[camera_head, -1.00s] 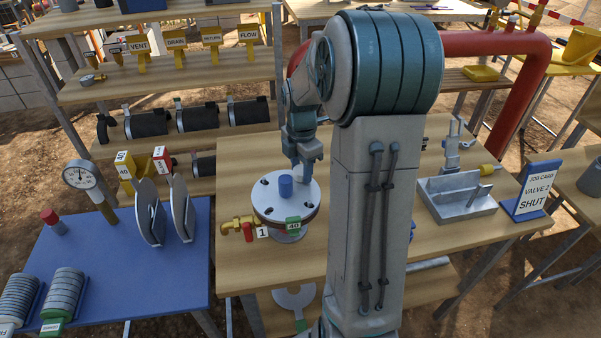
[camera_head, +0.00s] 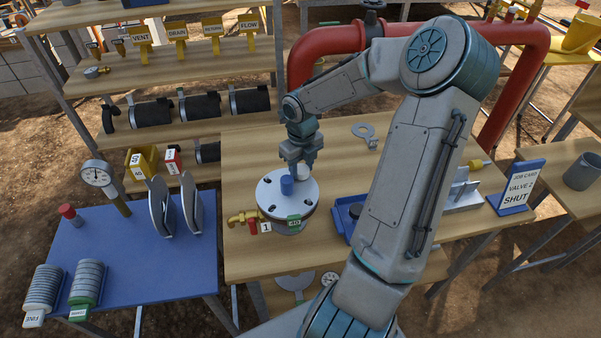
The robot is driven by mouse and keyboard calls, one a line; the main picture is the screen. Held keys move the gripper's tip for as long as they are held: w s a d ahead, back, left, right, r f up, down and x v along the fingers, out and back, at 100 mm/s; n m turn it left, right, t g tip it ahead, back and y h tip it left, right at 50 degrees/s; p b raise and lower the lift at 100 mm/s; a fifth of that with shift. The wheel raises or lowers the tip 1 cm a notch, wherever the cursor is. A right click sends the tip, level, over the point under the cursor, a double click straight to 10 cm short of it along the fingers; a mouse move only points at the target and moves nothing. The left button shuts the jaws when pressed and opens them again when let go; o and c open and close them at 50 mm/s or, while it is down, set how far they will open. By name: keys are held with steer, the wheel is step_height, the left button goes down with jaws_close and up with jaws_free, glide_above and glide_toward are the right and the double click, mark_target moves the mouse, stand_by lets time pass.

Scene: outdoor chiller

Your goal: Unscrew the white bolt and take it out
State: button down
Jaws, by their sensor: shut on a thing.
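The white bolt (camera_head: 303,173) stands at the far right part of the round grey flange (camera_head: 268,207) on the wooden bench. My gripper (camera_head: 302,168) points down over it and is shut on its upper part. The fingers hide some of the bolt, and I cannot tell how far it is out of its hole. Dark open holes show in the flange's top.
A yellow valve (camera_head: 243,218) with tag 1 and a green 40 tag (camera_head: 294,221) are at the flange's front. A blue tray (camera_head: 340,222) is to the right, partly behind my arm. A grey spanner-like plate (camera_head: 364,133) lies behind. The job card (camera_head: 520,188) reads VALVE 2 SHUT.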

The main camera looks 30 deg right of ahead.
steer(key=shift+n, duration=0.8)
steer(key=c, duration=0.8)
jaws_free()
steer(key=shift+o, duration=0.5)
